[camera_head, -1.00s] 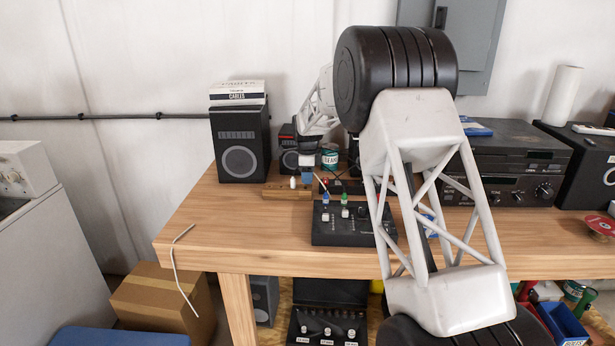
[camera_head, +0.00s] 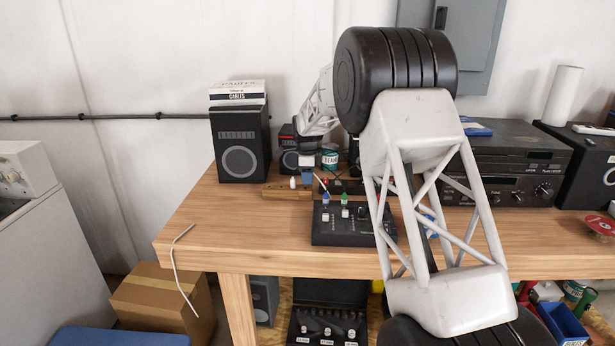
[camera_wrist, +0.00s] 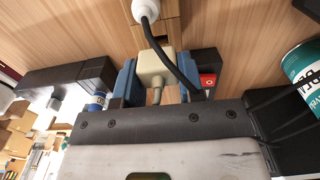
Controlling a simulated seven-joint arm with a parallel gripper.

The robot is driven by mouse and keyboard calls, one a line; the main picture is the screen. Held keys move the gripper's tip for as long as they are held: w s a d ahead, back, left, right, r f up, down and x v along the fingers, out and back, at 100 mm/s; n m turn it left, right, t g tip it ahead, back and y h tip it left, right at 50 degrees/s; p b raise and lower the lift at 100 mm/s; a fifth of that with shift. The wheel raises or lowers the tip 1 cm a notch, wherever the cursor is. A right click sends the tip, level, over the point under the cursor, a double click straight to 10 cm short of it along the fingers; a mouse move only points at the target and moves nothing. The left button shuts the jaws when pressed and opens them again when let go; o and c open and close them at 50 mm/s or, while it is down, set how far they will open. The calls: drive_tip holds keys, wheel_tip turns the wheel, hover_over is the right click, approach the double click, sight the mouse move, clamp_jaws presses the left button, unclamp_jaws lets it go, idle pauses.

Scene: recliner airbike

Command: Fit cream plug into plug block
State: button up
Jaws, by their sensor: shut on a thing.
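The cream plug (camera_wrist: 155,68) is in the wrist view, between the blue fingers of my gripper (camera_wrist: 156,80), which is shut on it. Its cord runs back toward the wrist. The wooden plug block (camera_wrist: 158,32) lies just beyond the plug; I cannot tell whether the plug is seated in it. A white plug (camera_wrist: 146,9) with a black cord stands on the block. In the head view the plug block (camera_head: 277,192) lies on the bench, and my gripper (camera_head: 307,178) is at its right end. The cream plug is too small to tell there.
A black switch panel (camera_head: 335,233) lies on the bench in front. A speaker (camera_head: 240,145) stands at left. A green can (camera_head: 330,159) is close behind my gripper and also shows in the wrist view (camera_wrist: 303,74).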

drive_tip(key=shift+f, duration=1.3)
drive_tip(key=o, duration=1)
drive_tip(key=shift+r, duration=0.15)
drive_tip(key=shift+r, duration=3.75)
